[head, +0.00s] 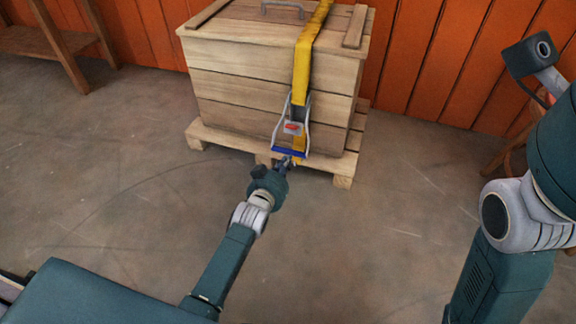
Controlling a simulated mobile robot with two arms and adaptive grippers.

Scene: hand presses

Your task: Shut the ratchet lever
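A wooden crate (240,89) stands on a pallet (222,140), with a yellow strap (301,69) over its lid and down its front. The ratchet lever (291,149) hangs low on the front of the crate, a metal frame with a blue handle bar at its lower end. It is swung down and open, with a red part inside the frame. My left gripper (286,163) is at the blue bar, touching or just below it. Its fingers are small and partly hidden, so I cannot tell whether they grip.
The grey concrete floor (130,190) in front of the pallet is clear. An orange plank wall (425,60) stands behind the crate. A wooden bench (40,42) is at the left, and part of a wooden stool (508,155) shows behind my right arm.

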